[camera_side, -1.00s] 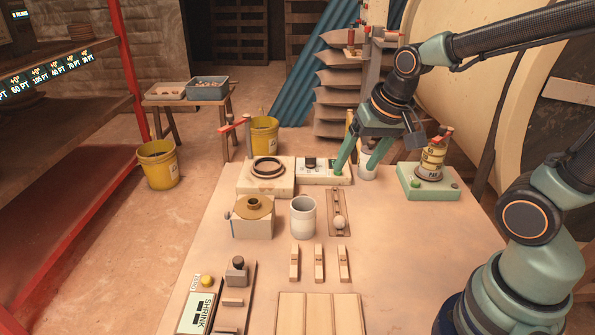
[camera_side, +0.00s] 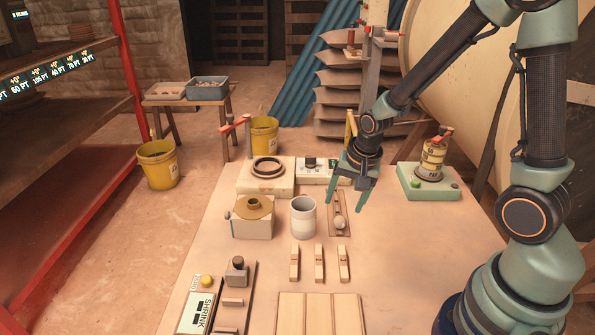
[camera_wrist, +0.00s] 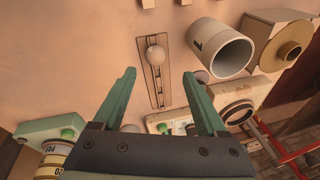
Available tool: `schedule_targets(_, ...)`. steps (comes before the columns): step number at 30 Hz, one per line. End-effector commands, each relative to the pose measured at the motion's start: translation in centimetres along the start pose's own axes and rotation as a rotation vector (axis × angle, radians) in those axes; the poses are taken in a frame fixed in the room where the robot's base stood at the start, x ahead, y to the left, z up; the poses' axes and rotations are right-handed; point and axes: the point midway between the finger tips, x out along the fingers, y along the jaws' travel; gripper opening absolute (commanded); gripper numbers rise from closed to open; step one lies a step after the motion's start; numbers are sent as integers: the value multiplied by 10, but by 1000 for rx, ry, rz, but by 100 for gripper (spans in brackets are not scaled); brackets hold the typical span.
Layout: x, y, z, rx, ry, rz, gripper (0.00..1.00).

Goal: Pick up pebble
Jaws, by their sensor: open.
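A pale, round, pebble-like ball (camera_side: 340,222) sits on a narrow slotted plate (camera_side: 346,234) on the table. In the wrist view the ball (camera_wrist: 155,54) lies ahead of the fingertips, between their lines, at the end of the slot. I cannot tell whether it is loose or fixed to the plate. My gripper (camera_side: 344,205) is open and empty, pointing down above the plate, just behind the ball in the side view. In the wrist view my green fingers (camera_wrist: 159,73) stand apart on either side of the slotted plate (camera_wrist: 154,88), not touching the ball.
A grey-white cup (camera_side: 303,219) stands close left of the plate. A block with a brass flange (camera_side: 253,222) stands farther left. Several wooden pieces (camera_side: 319,264) lie in front. A box with a green button (camera_side: 428,190) is at the right. The table's right front is clear.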

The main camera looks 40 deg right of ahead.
Motion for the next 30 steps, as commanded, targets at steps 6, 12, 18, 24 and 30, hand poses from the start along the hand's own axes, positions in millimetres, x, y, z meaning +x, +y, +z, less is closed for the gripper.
schedule_targets(6,9,1,0,-1,-1,1,75)
schedule_targets(12,31,7,5,-1,-3,5,75)
schedule_targets(18,52,8,5,-1,-1,3,75)
schedule_targets(24,59,8,5,-1,1,0,75)
schedule_targets(30,59,7,5,-1,1,0,75)
